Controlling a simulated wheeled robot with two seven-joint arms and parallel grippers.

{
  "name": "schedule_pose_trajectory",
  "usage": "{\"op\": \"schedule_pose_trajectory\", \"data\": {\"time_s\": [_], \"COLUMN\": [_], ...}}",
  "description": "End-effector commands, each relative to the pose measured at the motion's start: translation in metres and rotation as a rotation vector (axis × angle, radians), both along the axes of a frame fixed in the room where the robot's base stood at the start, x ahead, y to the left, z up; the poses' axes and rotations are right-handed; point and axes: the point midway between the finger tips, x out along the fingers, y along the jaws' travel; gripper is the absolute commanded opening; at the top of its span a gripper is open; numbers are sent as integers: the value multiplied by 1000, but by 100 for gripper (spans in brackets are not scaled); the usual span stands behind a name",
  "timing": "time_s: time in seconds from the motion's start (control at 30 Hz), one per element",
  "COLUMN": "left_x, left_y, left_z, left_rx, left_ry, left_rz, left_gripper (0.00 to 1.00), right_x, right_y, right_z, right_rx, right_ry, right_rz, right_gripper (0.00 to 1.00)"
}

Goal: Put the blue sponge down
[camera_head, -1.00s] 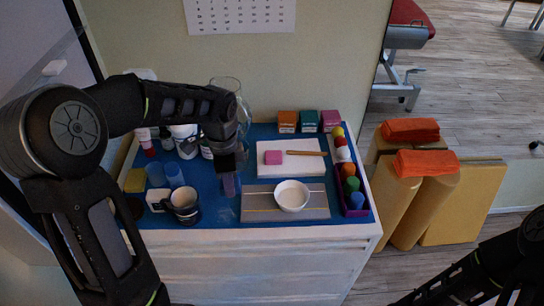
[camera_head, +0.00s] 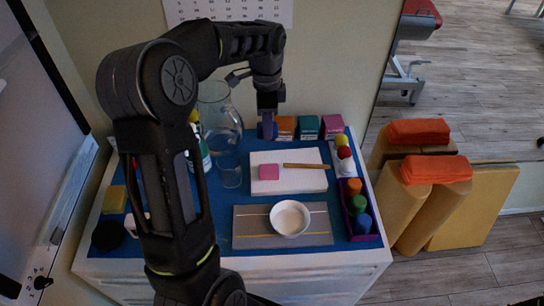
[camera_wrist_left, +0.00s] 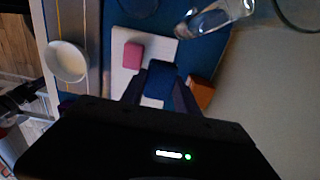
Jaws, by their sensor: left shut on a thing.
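My left gripper (camera_head: 268,112) is at the back of the cabinet top, pointing down. It is shut on the blue sponge (camera_head: 268,130), which shows just left of an orange box (camera_head: 285,127). In the left wrist view the blue sponge (camera_wrist_left: 160,80) sits between the two fingers of my left gripper (camera_wrist_left: 160,92), beside the white board's edge. I cannot tell whether the sponge touches the blue top (camera_head: 222,212). My right gripper is not in view.
A teal box (camera_head: 308,127) and a pink box (camera_head: 332,125) continue the row. A glass jug (camera_head: 218,125) stands to the left. In front is a white board (camera_head: 300,184) with a pink block (camera_head: 268,172) and a stick. A white bowl (camera_head: 290,218) sits on a grey mat (camera_head: 250,228).

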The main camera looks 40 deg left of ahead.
Motion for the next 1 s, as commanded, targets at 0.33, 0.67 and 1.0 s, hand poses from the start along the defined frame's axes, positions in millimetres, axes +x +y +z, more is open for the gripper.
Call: {"op": "schedule_pose_trajectory", "data": {"time_s": [0.33,0.67,1.0], "left_x": [-1,0,-1], "left_y": [0,0,0], "left_z": [-40,-63,-84], "left_rx": [-1,1,-1], "left_ry": [4,-1,4], "left_rz": [0,0,0], "left_gripper": [0,0,0], "right_x": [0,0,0], "right_y": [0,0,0], "right_z": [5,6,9], "right_rx": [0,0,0], "right_ry": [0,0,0], "right_rz": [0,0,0], "right_gripper": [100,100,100]}}
